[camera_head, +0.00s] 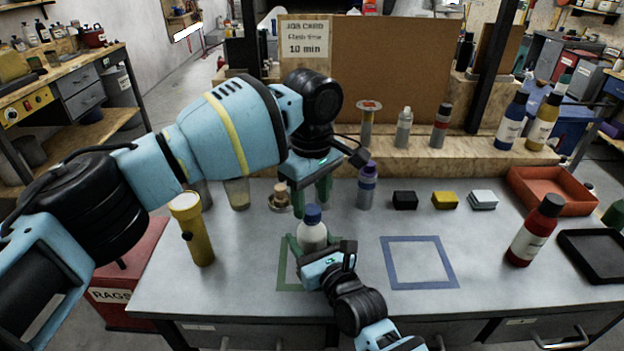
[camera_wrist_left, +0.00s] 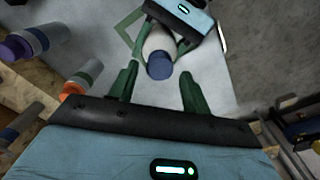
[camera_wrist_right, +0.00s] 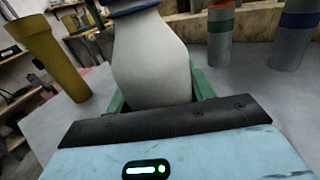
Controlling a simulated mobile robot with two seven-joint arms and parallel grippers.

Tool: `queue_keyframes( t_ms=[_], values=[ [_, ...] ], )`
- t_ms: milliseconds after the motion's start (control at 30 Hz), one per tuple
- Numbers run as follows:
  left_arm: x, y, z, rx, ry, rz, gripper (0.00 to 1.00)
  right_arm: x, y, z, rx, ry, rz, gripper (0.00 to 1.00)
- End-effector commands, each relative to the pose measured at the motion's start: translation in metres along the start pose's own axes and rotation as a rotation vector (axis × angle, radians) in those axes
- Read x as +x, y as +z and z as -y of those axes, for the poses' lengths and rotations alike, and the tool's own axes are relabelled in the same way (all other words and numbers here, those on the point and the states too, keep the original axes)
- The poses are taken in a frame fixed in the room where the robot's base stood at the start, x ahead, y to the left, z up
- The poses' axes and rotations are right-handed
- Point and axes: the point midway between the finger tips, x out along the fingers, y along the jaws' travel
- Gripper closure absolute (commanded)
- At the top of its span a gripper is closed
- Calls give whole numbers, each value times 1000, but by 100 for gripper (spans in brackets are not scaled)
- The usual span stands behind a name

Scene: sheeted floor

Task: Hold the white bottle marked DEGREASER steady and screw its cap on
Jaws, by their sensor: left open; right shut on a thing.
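The white bottle (camera_head: 312,236) stands upright at the green square outline on the bench. A blue cap (camera_head: 313,213) sits on its top; how tightly it is seated cannot be told. My right gripper (camera_head: 314,247) is shut around the bottle's body, which fills the right wrist view (camera_wrist_right: 152,62). My left gripper (camera_head: 311,194) is open and empty above and behind the cap. In the left wrist view the cap (camera_wrist_left: 160,66) shows between and beyond the spread green fingers, apart from them. The DEGREASER marking is not readable.
A yellow flashlight (camera_head: 193,230) stands left of the bottle. A purple-capped bottle (camera_head: 367,188) and a small corked jar (camera_head: 281,197) stand behind. A blue square outline (camera_head: 420,284) on the right is empty. A red bottle (camera_head: 533,232) and black tray (camera_head: 598,262) are further right.

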Motion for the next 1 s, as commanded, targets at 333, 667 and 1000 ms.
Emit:
queue_keyframes(
  t_ms=[333, 667, 1000],
  values=[
    [20, 0, 0, 0, 1, 0, 52, 0, -1, 0, 1, 0, -3, 100],
    [20, 0, 0, 0, 0, 0, 68, 0, -1, 0, 1, 0, -3, 100],
    [20, 0, 0, 10, 0, 1, 98, 0, -1, 0, 2, 0, -3, 100]
  ],
)
